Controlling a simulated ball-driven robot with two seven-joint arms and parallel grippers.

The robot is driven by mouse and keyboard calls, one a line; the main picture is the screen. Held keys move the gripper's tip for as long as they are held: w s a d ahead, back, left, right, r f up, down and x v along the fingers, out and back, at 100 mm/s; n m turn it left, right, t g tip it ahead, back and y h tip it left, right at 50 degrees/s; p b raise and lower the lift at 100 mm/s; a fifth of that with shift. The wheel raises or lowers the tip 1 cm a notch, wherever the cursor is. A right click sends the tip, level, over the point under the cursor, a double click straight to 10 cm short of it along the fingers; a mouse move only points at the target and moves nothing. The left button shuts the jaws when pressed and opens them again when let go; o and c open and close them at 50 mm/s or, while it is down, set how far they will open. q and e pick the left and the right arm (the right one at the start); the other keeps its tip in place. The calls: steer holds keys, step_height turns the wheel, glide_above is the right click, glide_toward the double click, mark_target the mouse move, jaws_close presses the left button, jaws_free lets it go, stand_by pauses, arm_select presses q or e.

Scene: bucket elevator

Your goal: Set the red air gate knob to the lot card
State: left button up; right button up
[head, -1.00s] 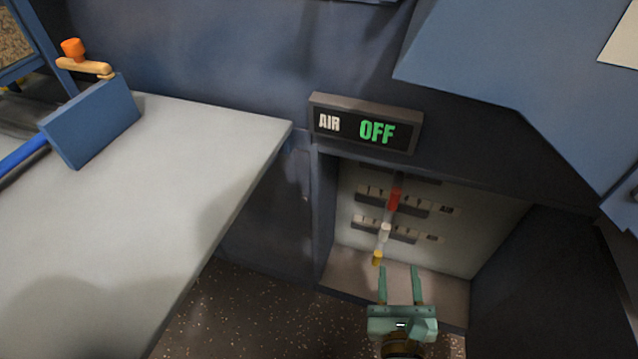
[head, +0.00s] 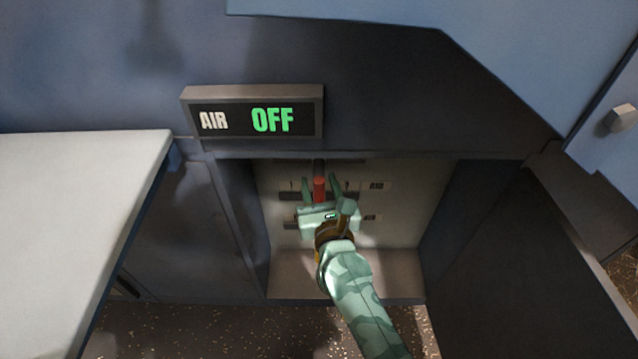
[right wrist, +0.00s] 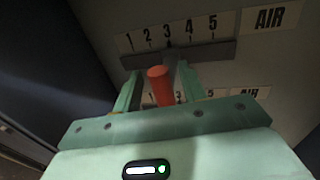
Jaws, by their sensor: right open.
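The red air gate knob (head: 320,188) stands out from the back panel of the open recess. It also shows in the right wrist view (right wrist: 160,88), below a scale plate (right wrist: 172,34) numbered 1 to 5, with its stem close to the 3. My right gripper (head: 320,181) is open, with one finger on each side of the red knob; I cannot tell whether either finger touches it. My left gripper is not in view. No lot card shows now.
An AIR sign (head: 252,119) reading OFF hangs above the recess. A second scale row lies below the red knob, partly hidden by my gripper. The recess side walls and an open dark door (head: 520,260) flank my arm. A pale worktop (head: 70,220) is left.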

steer(key=shift+w+a, duration=0.1)
steer(key=shift+w, duration=0.4)
jaws_close()
steer(key=shift+a, duration=1.8)
jaws_free()
